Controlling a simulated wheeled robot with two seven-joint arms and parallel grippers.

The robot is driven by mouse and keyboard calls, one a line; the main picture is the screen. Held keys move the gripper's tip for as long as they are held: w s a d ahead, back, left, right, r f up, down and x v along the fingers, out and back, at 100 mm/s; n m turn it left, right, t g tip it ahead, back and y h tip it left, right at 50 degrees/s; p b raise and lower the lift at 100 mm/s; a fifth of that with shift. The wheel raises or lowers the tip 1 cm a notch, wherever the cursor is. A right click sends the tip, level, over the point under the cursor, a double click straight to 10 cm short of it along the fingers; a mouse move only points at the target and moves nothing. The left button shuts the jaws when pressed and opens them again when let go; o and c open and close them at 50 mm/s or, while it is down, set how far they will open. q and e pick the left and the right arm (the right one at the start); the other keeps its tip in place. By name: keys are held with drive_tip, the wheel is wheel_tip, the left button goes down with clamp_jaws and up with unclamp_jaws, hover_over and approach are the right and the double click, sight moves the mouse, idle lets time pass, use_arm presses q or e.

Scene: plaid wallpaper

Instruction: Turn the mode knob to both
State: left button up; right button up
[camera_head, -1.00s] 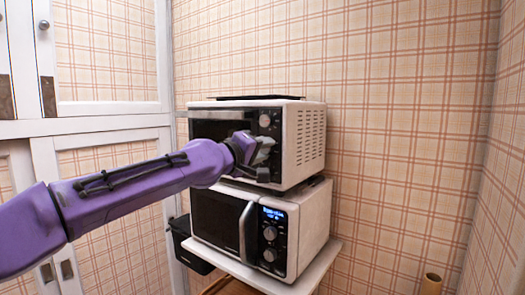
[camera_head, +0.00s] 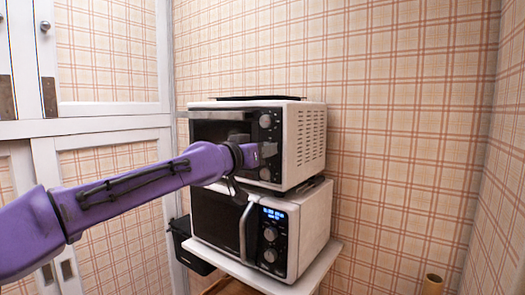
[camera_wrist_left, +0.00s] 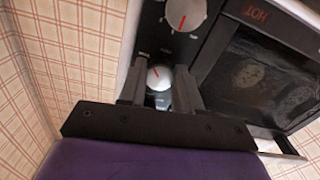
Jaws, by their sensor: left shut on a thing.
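The upper oven (camera_head: 297,148) has a dark front panel with a column of round knobs. An upper knob (camera_head: 265,120) and a lower knob (camera_head: 264,173) show in the head view; the middle of the panel is hidden behind my left gripper (camera_head: 266,150). In the left wrist view, a pale knob with a red pointer (camera_wrist_left: 160,77) sits between the fingers of my left gripper (camera_wrist_left: 160,92), which is shut on it. Another knob with a red pointer (camera_wrist_left: 183,12) lies beyond. The panel's small lettering is unreadable, so I cannot tell which knob is the mode knob.
A microwave (camera_head: 310,230) with a lit display stands under the oven on a white shelf (camera_head: 327,262). A dark flat tray (camera_head: 247,98) lies on top of the oven. White cabinets (camera_head: 105,118) stand at the left. The space right of the appliances is open.

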use_arm(q)
drive_tip(key=m+p, duration=0.2)
drive_tip(key=m, duration=0.6)
drive_tip(key=shift+f, duration=0.1)
drive_tip(key=shift+m, duration=0.3)
idle(0.3)
drive_tip(key=o, duration=1)
drive_tip(key=shift+o, duration=0.2)
drive_tip(key=shift+a, duration=0.1)
